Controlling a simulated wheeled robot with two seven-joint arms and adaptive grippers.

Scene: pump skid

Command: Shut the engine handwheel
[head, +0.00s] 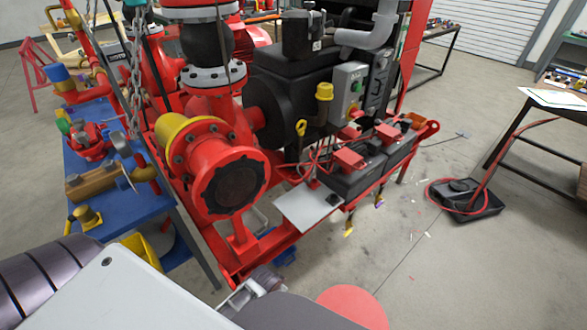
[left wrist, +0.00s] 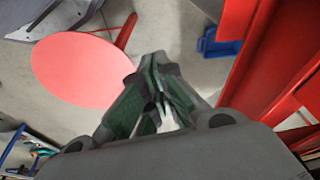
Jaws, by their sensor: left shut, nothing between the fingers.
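I cannot pick out the engine handwheel for certain in either view. The black engine (head: 285,85) stands on the red skid behind the red pump (head: 225,175), with a grey control box (head: 347,90) on its near side. My left gripper (left wrist: 157,108) is shut and empty in the left wrist view, its fingers touching nothing I can see. It is over the floor beside the red skid frame (left wrist: 262,60). In the head view my own body hides most of that arm. My right gripper is not in view.
A round red disc, like a stool seat (head: 352,307), is near the skid; it also shows in the left wrist view (left wrist: 82,68). Batteries (head: 355,175) and a grey plate (head: 308,207) edge the skid. A blue bench (head: 130,205) stands left.

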